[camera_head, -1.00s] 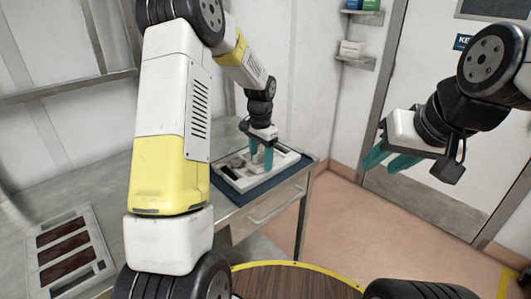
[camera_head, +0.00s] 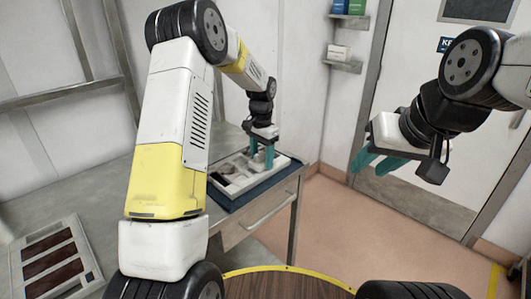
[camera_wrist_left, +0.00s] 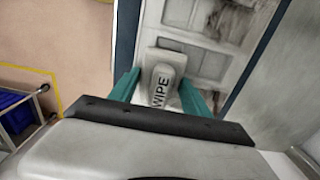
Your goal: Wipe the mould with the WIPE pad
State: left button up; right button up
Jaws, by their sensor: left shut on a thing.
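The mould (camera_head: 228,184) is a pale tray with several shallow cavities, lying on a dark blue mat on the metal table. Dark smudges show on it in the wrist view, where its pale rim and cavities (camera_wrist_left: 206,64) lie beyond the fingers. My left gripper (camera_head: 262,160) points down over the mould's right part. It is shut on the grey WIPE pad (camera_wrist_left: 160,80), whose label faces the wrist camera. The pad overlaps the mould; whether it presses on it is hard to tell. My right gripper (camera_head: 376,163) is raised at the right, its fingers apart and empty.
Another tray with dark brown filled cavities (camera_head: 47,240) lies on the table at the left. A drawer (camera_head: 262,212) is under the table's front edge. A wall shelf (camera_head: 345,66) with boxes and a door (camera_head: 405,190) stand behind. Bare floor lies to the right.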

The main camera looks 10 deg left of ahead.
pick_arm(q)
jog(key=shift+w+d+f, duration=0.1)
jog(key=shift+w+d, duration=0.75)
jog(key=shift+w, duration=0.25)
jog(key=shift+w+a, duration=0.1)
